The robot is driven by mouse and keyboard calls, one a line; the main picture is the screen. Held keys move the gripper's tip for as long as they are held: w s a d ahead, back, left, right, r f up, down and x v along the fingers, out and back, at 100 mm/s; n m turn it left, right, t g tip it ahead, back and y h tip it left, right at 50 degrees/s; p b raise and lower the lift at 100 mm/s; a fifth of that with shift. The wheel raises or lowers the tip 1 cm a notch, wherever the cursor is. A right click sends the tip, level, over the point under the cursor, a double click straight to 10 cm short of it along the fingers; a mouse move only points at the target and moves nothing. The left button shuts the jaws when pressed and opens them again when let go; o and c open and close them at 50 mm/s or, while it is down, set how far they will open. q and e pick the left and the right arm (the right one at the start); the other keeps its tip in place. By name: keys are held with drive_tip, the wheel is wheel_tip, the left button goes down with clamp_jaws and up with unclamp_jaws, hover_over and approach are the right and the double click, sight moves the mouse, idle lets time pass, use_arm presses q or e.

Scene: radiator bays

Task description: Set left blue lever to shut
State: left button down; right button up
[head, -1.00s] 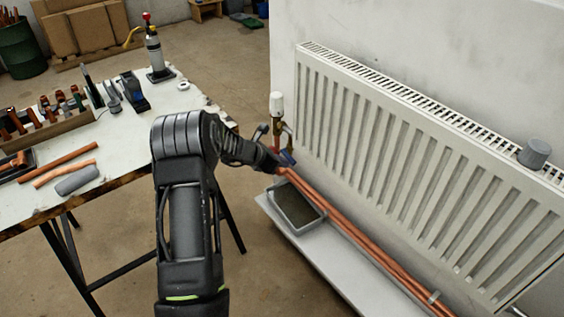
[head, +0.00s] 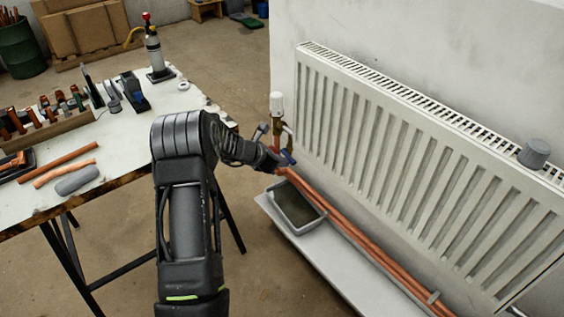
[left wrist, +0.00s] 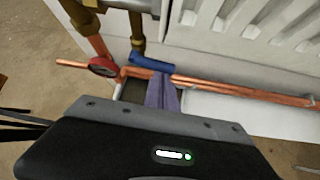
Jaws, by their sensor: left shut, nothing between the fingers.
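The blue lever (head: 289,157) is on a brass valve below the left end of the radiator. In the left wrist view the blue lever (left wrist: 152,63) points right from the foot of the brass valve pipe (left wrist: 137,30), across that pipe's line. My left gripper (head: 279,163) is shut and empty beside the lever. In the left wrist view its fingertips (left wrist: 163,78) are just below the lever's right part; I cannot tell whether they touch it. My right gripper is in neither view.
A red round handle (left wrist: 103,66) sits left of the blue lever. Copper pipes (head: 360,240) run along the wall under the radiator (head: 420,165). A grey tray (head: 318,212) lies below the valve. A workbench (head: 125,140) with tools stands to the left.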

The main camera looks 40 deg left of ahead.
use_arm(q)
drive_tip(key=shift+r, duration=0.1)
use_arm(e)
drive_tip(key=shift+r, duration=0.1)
use_arm(q)
drive_tip(key=shift+r+p, duration=0.65)
drive_tip(key=shift+r, duration=0.1)
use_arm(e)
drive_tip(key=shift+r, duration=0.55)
use_arm(q)
drive_tip(key=shift+f, duration=0.1)
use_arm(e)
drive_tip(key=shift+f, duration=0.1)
